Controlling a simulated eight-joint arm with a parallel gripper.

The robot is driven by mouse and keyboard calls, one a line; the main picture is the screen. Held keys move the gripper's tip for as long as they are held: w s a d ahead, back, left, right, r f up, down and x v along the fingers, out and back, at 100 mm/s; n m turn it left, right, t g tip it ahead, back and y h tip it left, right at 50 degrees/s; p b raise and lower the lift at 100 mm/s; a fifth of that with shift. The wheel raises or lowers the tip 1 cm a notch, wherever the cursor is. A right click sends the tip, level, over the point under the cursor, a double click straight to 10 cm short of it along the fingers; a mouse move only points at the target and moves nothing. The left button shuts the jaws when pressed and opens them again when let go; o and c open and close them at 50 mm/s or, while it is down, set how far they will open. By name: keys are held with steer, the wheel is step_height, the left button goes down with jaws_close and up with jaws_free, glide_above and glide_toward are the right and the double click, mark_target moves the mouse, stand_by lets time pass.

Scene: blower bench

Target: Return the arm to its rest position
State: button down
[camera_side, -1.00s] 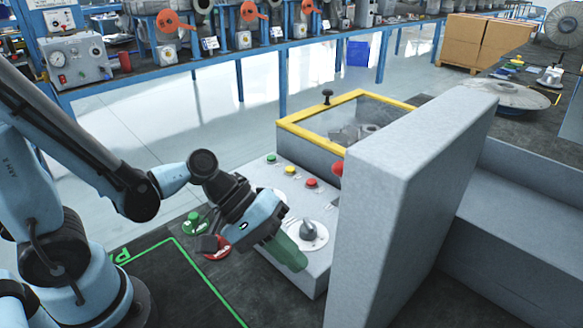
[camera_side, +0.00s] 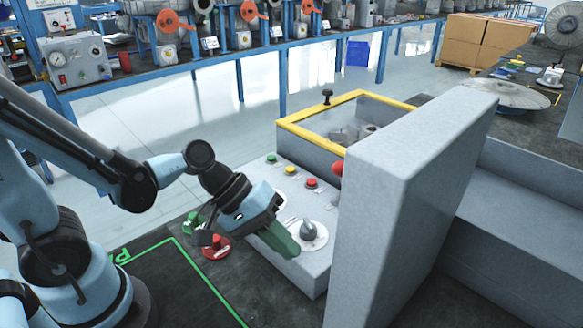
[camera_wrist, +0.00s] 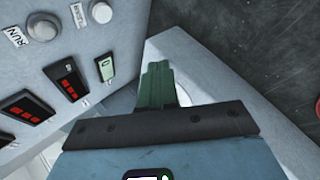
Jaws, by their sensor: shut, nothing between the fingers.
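My gripper (camera_side: 281,241) has green fingers pressed together with nothing between them. In the side view it hangs in front of the sloped control panel (camera_side: 316,274), left of the grey rotary knob (camera_side: 308,231). I cannot tell whether it touches the panel. In the wrist view the green fingers (camera_wrist: 158,84) point at a pale grey surface. A panel face with a RUN label, a round knob (camera_wrist: 42,27) and dark displays with red marks (camera_wrist: 70,87) is at the left.
A tall grey wall block (camera_side: 405,190) stands right of the panel. A yellow-framed clear lid (camera_side: 350,95) is behind it. Green (camera_side: 271,158), yellow and red buttons line the panel's top. A red round base (camera_side: 216,248) and a green-outlined dark mat (camera_side: 180,290) lie on the bench.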

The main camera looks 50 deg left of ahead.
steer(key=a+y, duration=0.1)
steer(key=a+r+m+t+y, duration=0.1)
steer(key=a, duration=0.1)
steer(key=w+a+m+y, duration=0.1)
steer(key=a, duration=0.1)
steer(key=shift+a+r, duration=0.2)
steer(key=shift+r, duration=0.15)
steer(key=a+r+m+y, duration=0.1)
steer(key=a, duration=0.1)
steer(key=a+r+m+t+y, duration=0.1)
steer(key=a, duration=0.1)
steer(key=a+r+m+y, duration=0.1)
steer(key=a+y, duration=0.1)
steer(key=shift+a+r+m+t, duration=0.1)
steer(key=shift+r+m+t, duration=0.2)
steer(key=shift+r+t, duration=0.1)
steer(key=shift+s+a+r+m+y, duration=0.1)
steer(key=shift+a+r+m+y, duration=0.25)
steer(key=shift+a, duration=0.1)
